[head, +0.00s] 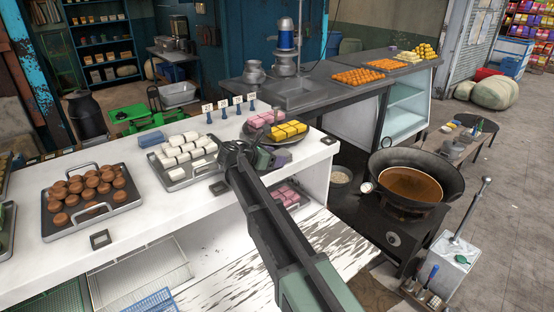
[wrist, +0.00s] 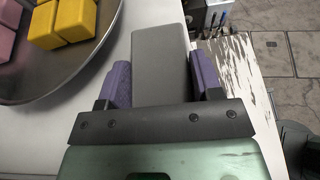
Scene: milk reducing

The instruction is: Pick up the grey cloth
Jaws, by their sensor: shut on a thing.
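The grey cloth (wrist: 160,55) shows in the wrist view as a flat, smooth grey block. It lies between the purple-padded fingers of my gripper (wrist: 162,78) and extends beyond their tips. My gripper is shut on it, over the white counter. In the head view my gripper (head: 272,158) is at the counter's right part, just in front of the round tray with yellow and pink blocks. My arm and gripper mostly hide the cloth there, and I cannot tell whether it touches the counter.
The round metal tray (wrist: 75,88) is close on the left in the wrist view. A tray of white blocks (head: 178,174), a blue folded cloth (head: 152,140) and small number signs (head: 222,104) stand nearby. A wok of brown liquid (head: 410,186) is at the right.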

